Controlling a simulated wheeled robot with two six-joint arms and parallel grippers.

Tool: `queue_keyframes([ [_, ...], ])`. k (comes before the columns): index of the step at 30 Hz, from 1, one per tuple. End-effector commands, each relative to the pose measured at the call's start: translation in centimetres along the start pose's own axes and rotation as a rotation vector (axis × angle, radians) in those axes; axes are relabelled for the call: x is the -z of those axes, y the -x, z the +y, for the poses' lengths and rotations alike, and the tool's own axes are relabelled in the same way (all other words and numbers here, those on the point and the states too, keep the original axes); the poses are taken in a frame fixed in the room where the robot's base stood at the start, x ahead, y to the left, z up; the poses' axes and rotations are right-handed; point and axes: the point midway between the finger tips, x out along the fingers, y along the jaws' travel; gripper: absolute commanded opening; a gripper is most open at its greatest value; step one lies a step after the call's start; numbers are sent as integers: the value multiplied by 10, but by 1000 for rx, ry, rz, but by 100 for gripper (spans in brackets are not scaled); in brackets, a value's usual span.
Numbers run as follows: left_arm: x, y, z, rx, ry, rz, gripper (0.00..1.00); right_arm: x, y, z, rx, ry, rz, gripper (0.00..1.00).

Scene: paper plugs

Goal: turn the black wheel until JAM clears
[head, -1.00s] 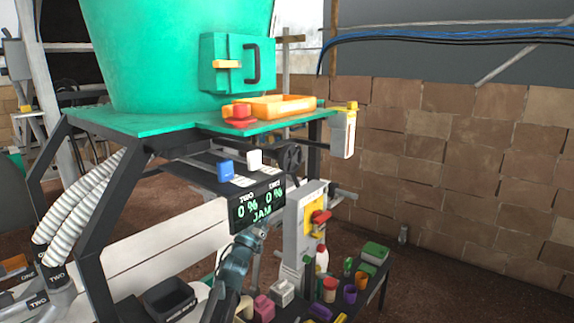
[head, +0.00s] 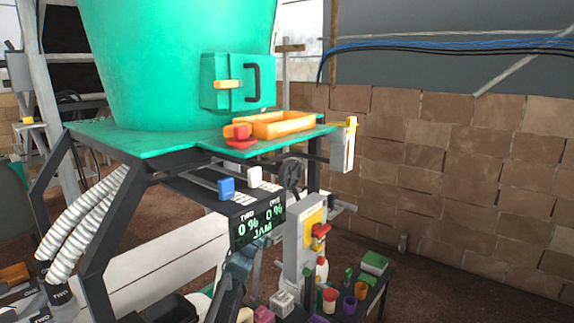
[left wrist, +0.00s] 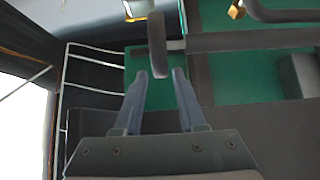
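The black wheel (head: 291,174) is mounted under the green platform, behind the display. In the left wrist view the wheel (left wrist: 157,45) is seen edge-on, its near rim between or just beyond the fingertips. My left gripper (left wrist: 159,75) is open, one finger on each side of the rim. I cannot tell whether either finger touches it. In the head view my arm reaches up in front of the display, and its fingers are not clear. The display (head: 258,222) shows 0 % twice and JAM in green letters. My right gripper is not in view.
A grey box with a red switch (head: 321,230) stands right of the display. Blue (head: 226,187) and white (head: 255,175) slider blocks sit above it. A low bench holds cups and bottles. The green platform (head: 150,143) overhangs the wheel. A stone wall (head: 450,180) stands right.

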Motion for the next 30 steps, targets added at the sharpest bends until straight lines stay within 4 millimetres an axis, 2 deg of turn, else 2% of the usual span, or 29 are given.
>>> queue_keyframes([
  [1,4,-18,-1,-1,1,0,40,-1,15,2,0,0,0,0],
  [10,2,-72,-1,1,0,-1,40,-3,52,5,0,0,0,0],
  [15,1,-82,-1,1,-1,0,40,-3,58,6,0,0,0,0],
  [22,0,-81,0,1,-1,0,40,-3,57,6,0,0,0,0],
  [23,0,-81,0,1,-1,0,38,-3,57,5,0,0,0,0],
  [27,0,-81,0,1,0,0,13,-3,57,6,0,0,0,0],
  [29,0,-81,0,1,0,0,2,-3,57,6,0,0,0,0],
  [30,0,-81,0,1,0,0,0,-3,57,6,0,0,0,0],
])
